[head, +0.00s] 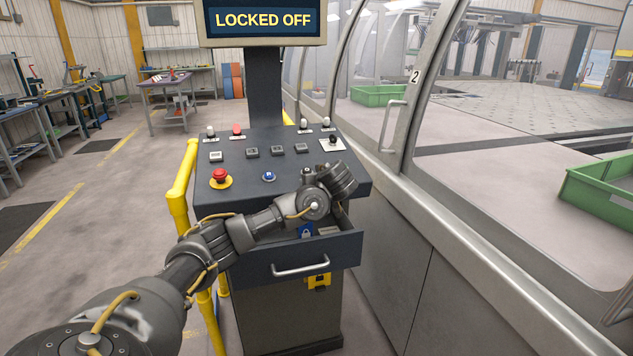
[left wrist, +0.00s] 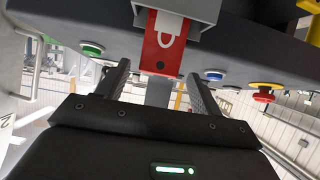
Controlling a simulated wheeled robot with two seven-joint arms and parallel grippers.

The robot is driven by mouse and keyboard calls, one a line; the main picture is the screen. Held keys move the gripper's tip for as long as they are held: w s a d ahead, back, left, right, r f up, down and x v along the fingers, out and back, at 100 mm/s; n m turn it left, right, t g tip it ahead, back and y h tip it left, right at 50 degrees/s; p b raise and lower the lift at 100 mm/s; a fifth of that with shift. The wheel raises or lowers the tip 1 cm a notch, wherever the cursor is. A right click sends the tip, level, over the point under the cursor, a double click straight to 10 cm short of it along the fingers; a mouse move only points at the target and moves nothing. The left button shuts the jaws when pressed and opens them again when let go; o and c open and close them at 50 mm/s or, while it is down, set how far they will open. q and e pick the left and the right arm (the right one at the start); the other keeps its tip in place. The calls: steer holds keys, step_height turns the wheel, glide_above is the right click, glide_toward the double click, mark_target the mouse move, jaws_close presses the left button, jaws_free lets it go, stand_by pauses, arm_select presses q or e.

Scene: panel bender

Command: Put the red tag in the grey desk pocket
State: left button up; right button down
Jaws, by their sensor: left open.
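In the left wrist view the red tag (left wrist: 163,42), with a white padlock sign, sits partly inside the grey desk pocket (left wrist: 200,10), whose walls stand either side of it. The tag's free end sticks out of the pocket. My left gripper (left wrist: 157,72) is open, its two fingers apart on either side of that end, with gaps visible. In the head view my left gripper (head: 338,182) is over the right front of the console desk (head: 243,148), its fingers hidden. The tag and pocket cannot be made out there. My right gripper is not in view.
An open drawer (head: 290,248) below the desk top holds a blue padlock-marked item (head: 306,230). A red emergency button (head: 220,175) stands at the desk's left. The screen (head: 264,20) reads LOCKED OFF. A yellow rail (head: 182,190) and a glazed guard (head: 407,90) flank the desk.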

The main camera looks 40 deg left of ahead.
arm_select(q)
steer(key=p+v, duration=0.3)
steer(key=v, duration=0.9)
